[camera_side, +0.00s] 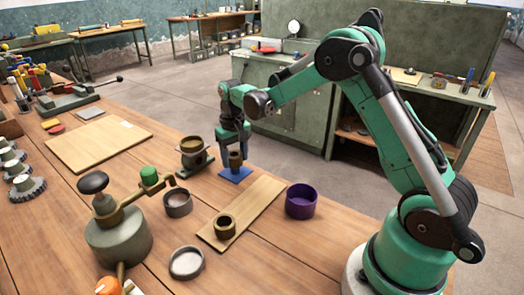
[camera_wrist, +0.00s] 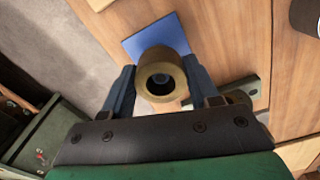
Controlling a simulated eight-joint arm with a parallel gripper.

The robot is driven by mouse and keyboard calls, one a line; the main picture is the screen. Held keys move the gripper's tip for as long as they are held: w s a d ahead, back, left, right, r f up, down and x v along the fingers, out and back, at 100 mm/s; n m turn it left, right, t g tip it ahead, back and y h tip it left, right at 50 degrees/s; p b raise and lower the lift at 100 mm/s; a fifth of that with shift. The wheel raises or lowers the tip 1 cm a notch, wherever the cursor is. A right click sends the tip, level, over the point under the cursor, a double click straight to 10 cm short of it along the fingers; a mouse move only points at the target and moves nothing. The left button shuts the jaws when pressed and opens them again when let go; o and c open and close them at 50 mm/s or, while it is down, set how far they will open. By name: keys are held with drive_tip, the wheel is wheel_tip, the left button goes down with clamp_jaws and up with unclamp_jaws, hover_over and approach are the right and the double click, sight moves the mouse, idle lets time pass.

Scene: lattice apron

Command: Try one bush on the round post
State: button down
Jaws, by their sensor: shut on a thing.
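My gripper (camera_side: 236,146) is shut on a brass-brown bush (camera_side: 236,160), low over a blue square plate (camera_side: 235,174). In the wrist view the bush (camera_wrist: 162,73) sits between the two dark fingers, its bore facing the camera, with the blue plate (camera_wrist: 155,36) behind it. A round blue-grey shape shows inside the bore; I cannot tell whether it is the post's top or the plate. The post is otherwise hidden, so I cannot tell if the bush is around it or above it. A second, similar bush (camera_side: 224,227) stands on a wooden board (camera_side: 252,208).
A brass cup on a metal stand (camera_side: 194,153) is close left of my gripper. A purple cup (camera_side: 301,201), a grey ring (camera_side: 178,203) and a shallow dish (camera_side: 186,262) stand nearby. A press with a black knob (camera_side: 118,222) is at front left.

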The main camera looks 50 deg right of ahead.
drive_tip(key=shift+c, duration=0.7)
unclamp_jaws()
drive_tip(key=shift+r, duration=0.1)
wheel_tip(320, 180, up, 5)
drive_tip(key=shift+r, duration=0.1)
drive_tip(key=s+a+r+n+t, duration=0.1)
drive_tip(key=s+a+r+t, duration=0.1)
drive_tip(key=s, duration=0.5)
drive_tip(key=s+a+r+n+t, duration=0.2)
drive_tip(key=s+a+r+t, duration=0.1)
drive_tip(key=s+a+t, duration=0.2)
drive_tip(key=shift+s+a, duration=1)
drive_tip(key=shift+a, duration=0.2)
drive_tip(key=shift+r, duration=0.1)
